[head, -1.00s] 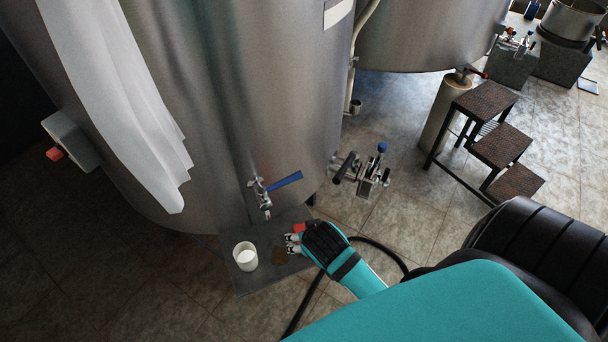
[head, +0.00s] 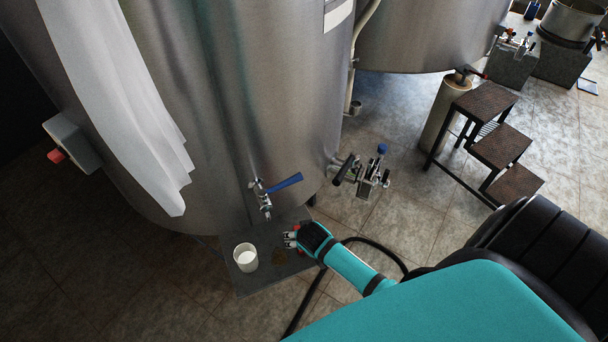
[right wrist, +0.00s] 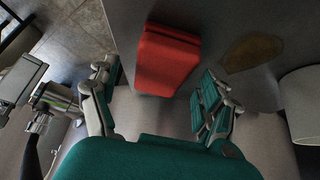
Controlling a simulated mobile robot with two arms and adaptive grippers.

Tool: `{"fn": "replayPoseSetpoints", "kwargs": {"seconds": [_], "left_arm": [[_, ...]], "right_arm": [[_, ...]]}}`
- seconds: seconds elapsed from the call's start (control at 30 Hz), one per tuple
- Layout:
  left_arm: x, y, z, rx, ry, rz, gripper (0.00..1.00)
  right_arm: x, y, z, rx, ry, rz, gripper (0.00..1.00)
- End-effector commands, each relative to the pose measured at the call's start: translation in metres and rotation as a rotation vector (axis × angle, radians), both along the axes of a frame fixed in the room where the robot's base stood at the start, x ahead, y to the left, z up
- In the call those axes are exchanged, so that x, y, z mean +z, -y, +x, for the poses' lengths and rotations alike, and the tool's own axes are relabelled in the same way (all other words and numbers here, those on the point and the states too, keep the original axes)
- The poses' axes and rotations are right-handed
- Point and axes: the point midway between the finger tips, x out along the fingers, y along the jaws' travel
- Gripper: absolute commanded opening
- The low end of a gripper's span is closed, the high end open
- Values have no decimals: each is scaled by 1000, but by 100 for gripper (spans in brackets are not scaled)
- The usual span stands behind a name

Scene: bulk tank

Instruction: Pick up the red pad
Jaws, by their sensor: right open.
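The red pad (right wrist: 168,60) is a thick block lying on a dark grey slab (right wrist: 125,18), seen in the right wrist view. It lies ahead of and between the spread fingers of my right gripper (right wrist: 157,98). The fingers appear apart from it on both sides. In the head view my right gripper (head: 291,240) is over the slab, beside the pad, which is mostly hidden there by the hand. My left gripper is not in view.
A white cup (head: 245,257) stands on the slab, left of my right gripper, with a brown stain (head: 279,255) between them. A blue-handled tap (head: 277,187) juts from the steel tank (head: 225,110) above. A dark hose (head: 375,243) lies on the floor.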

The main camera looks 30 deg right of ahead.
Motion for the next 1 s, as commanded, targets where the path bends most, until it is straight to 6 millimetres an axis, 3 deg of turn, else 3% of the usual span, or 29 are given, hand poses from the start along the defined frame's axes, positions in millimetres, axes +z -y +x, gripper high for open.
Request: {"fn": "replayPoseSetpoints", "kwargs": {"seconds": [0.27,0.67,1.0], "left_arm": [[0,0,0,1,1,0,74],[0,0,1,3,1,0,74],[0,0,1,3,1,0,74]], "right_arm": [[-4,1,2,0,0,0,81],[-4,1,2,0,0,0,31],[-1,1,2,0,2,0,29]]}}
